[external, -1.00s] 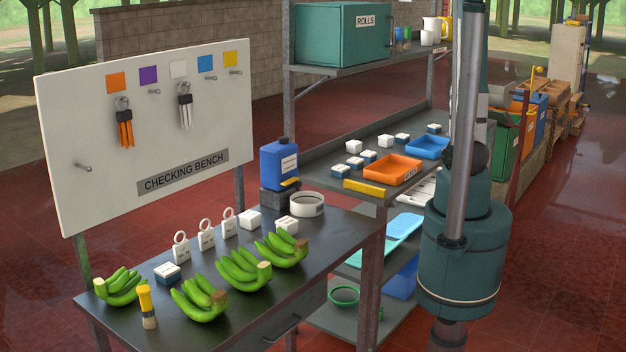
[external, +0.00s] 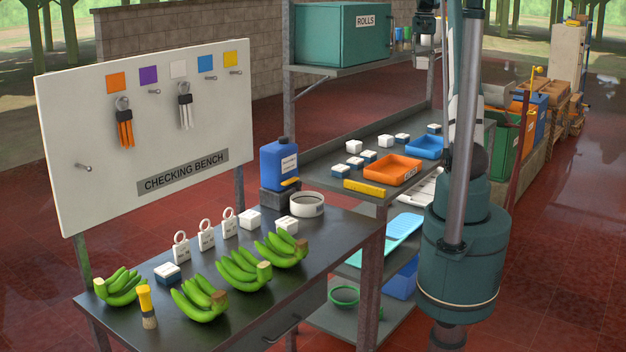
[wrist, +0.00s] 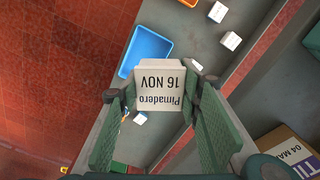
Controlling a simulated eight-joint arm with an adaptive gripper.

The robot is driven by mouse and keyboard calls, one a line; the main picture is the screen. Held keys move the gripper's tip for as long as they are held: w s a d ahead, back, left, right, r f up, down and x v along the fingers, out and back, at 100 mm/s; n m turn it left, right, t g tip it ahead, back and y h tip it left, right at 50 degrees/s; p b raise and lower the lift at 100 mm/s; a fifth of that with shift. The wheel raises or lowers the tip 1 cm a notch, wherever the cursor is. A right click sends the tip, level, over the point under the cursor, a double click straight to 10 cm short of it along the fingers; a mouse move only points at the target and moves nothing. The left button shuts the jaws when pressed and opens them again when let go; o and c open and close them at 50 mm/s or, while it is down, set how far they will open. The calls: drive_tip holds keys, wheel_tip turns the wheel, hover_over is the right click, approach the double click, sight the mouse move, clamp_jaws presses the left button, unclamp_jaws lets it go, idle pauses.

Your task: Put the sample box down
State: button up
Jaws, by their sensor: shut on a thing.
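The sample box (wrist: 158,78) is a small pale box in the wrist view, with a label reading "Pimadero" and "16 NOV", upside down. My gripper (wrist: 160,93) is shut on it, one green finger on each side. The shelf surface shows beyond the box; the gap between them is hard to judge. In the external view a dark part of my gripper end (external: 427,22) shows at the top, right of the teal ROLLS box.
A blue tray (external: 427,147) and an orange tray (external: 392,170) lie on the middle shelf with several small white boxes (external: 354,146). The blue tray (wrist: 148,44) also shows in the wrist view. The checking bench (external: 330,236) carries bananas, tags and boxes.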

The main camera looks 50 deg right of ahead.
drive_tip(key=s+d+f+n, duration=0.1)
drive_tip(key=s+d+f, duration=0.15)
drive_tip(key=f, duration=0.55)
drive_tip(key=s+d+f, duration=0.1)
drive_tip(key=d+f, duration=0.3)
drive_tip(key=f, duration=0.3)
drive_tip(key=n, duration=1.1)
approach(398, 150)
drive_tip(key=shift+s+d+f, duration=0.2)
drive_tip(key=shift+s+d, duration=0.05)
drive_tip(key=shift+s, duration=0.05)
drive_tip(key=shift+w+a+f+n, duration=0.3)
drive_tip(key=shift+w+n, duration=0.1)
drive_tip(key=shift+f+p, duration=0.3)
drive_tip(key=shift+f, duration=2.2)
drive_tip(key=shift+f, duration=0.15)
